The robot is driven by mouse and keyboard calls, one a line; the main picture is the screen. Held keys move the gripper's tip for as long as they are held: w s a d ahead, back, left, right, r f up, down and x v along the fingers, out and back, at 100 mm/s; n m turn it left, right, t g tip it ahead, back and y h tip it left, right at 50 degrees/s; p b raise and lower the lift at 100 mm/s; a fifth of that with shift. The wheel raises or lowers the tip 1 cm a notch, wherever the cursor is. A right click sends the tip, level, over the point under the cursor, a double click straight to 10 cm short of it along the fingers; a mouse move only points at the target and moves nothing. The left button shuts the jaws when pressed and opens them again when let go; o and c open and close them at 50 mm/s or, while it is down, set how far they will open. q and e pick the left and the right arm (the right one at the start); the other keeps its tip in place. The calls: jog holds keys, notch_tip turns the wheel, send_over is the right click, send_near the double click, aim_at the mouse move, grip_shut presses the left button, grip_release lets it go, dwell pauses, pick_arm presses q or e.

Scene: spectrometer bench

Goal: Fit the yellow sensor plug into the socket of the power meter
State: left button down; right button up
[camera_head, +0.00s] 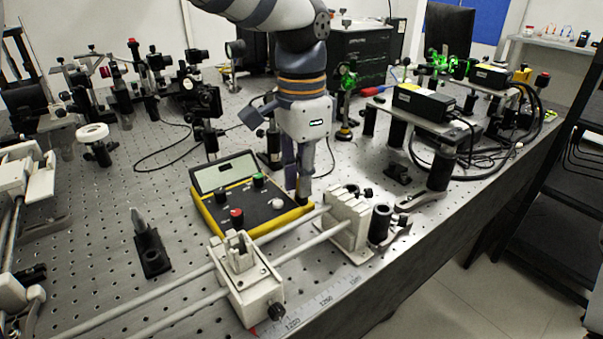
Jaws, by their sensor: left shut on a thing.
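The power meter (232,205) is a low yellow case with a dark top panel, a display window and red, green and white knobs. It lies on the perforated bench in the middle of the view. My left gripper (301,191) points down at the right end of the meter, close beside its case. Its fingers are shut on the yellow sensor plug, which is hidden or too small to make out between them. The meter's socket cannot be made out. I cannot tell whether the plug touches the meter. My right gripper is not in view.
Two rails with a white slider block (250,290) and a white end block (348,222) run in front of the meter. Optical posts stand behind and left. A black laser box (433,103) with cables is on the right. The bench's right edge lies beyond the end block.

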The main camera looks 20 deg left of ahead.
pick_arm(q)
jog(key=shift+s+f, duration=0.1)
jog(key=shift+f, duration=0.2)
dwell(0.6)
jog(key=c, duration=1.5)
grip_release()
jog(key=shift+c, duration=0.2)
jog(key=shift+r, duration=0.1)
jog(key=shift+r, duration=0.3)
notch_tip(320, 180, up, 11)
jog(key=shift+r, duration=0.2)
jog(key=shift+f, duration=0.1)
